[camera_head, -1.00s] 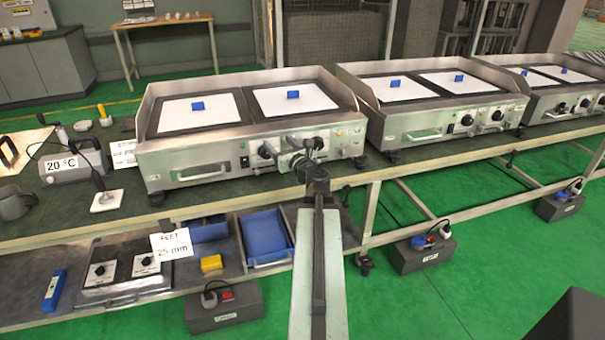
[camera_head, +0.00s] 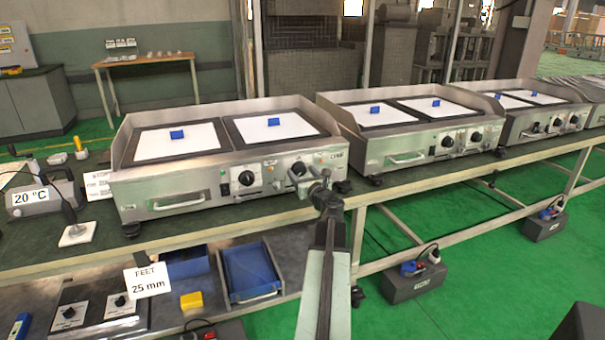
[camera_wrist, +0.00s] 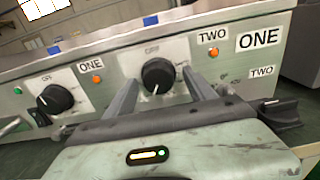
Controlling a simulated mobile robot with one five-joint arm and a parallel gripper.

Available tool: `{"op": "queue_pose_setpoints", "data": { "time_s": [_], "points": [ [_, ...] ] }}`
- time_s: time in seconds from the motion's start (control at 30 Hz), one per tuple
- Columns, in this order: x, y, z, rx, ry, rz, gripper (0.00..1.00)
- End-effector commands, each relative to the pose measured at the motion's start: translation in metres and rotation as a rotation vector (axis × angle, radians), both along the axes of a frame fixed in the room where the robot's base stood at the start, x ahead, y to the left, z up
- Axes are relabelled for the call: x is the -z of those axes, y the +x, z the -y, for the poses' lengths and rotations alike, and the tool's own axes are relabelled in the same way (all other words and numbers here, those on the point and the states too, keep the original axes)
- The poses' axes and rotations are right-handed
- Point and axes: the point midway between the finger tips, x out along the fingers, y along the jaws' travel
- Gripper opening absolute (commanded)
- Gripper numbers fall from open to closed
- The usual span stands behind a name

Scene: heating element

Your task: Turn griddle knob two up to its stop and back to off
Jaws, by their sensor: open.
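The near griddle (camera_head: 160,195) stands on the bench with two black dial knobs on its front. Griddle knob two (camera_wrist: 158,75) has an OFF mark above it and a TWO label (camera_wrist: 212,37) to its right. In the head view, knob two (camera_head: 298,169) is partly covered by my gripper (camera_head: 322,188). In the wrist view, my gripper (camera_wrist: 160,80) is open, with one finger on each side of knob two and gaps beside it. Whether the fingers reach over the knob is unclear. Knob one (camera_wrist: 55,98) sits to the left.
Orange lamps (camera_wrist: 97,79) sit beside the knobs. A black knob-like part (camera_wrist: 283,112) is near the right finger. More griddles (camera_head: 400,150) stand along the bench to the right. A lower shelf holds a blue tray (camera_head: 250,270).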

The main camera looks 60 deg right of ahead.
Motion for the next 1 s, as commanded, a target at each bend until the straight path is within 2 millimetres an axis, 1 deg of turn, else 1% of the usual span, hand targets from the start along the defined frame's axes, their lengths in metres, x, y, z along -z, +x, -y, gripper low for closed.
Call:
{"op": "queue_pose_setpoints", "data": {
  "time_s": [0.2,0.23,0.27,0.3,0.37,0.4,0.43,0.47,0.5,0.6,0.83,1.0],
  "points": [
    [0.0,0.002,0.0,-0.001,0.0,0.0,0.64],
    [0.0,0.002,0.0,-0.001,0.0,0.0,0.58],
    [0.0,0.002,0.0,-0.001,0.0,0.0,0.5],
    [0.0,0.002,0.0,-0.001,0.0,0.0,0.39],
    [0.0,0.002,0.0,-0.001,0.0,0.0,0.22],
    [0.0,0.002,0.0,-0.001,0.0,0.0,0.11],
    [0.0,0.002,0.0,-0.001,0.0,0.0,0.03],
    [0.0,0.008,0.019,-0.005,0.0,0.0,0.01],
    [0.0,0.005,0.008,-0.003,0.0,0.0,0.02],
    [0.0,0.003,0.002,0.0,-0.005,-0.004,0.02],
    [0.0,0.002,0.0,0.001,-0.061,-0.045,0.01],
    [0.0,0.002,0.0,0.001,-0.154,-0.115,0.02]
  ]
}}
